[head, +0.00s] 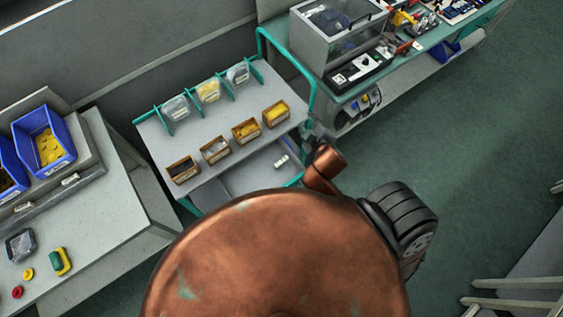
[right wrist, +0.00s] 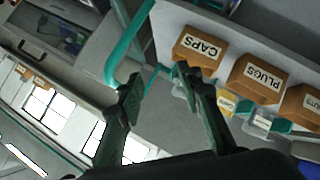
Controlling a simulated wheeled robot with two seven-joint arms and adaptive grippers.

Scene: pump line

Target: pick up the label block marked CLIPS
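I cannot read the word CLIPS on anything in these views. A small white block with dark marks (head: 281,161) lies on the cart's lower shelf (head: 243,178) in the head view; its marking is too small to read. My right gripper (head: 316,134) is at the cart's right end, by the teal rail, to the upper right of that block. In the right wrist view my right gripper (right wrist: 159,76) has its fingers apart with nothing between them. Brown boxes beyond it read CAPS (right wrist: 188,54) and PLUGS (right wrist: 242,86). My left gripper is not in view.
The cart's upper shelf (head: 205,135) carries several brown boxes and clear bags between teal dividers. A teal rail (head: 311,92) edges the cart's right end. A workbench with a clear-sided case (head: 335,35) stands behind, and a bench with blue bins (head: 43,140) stands left.

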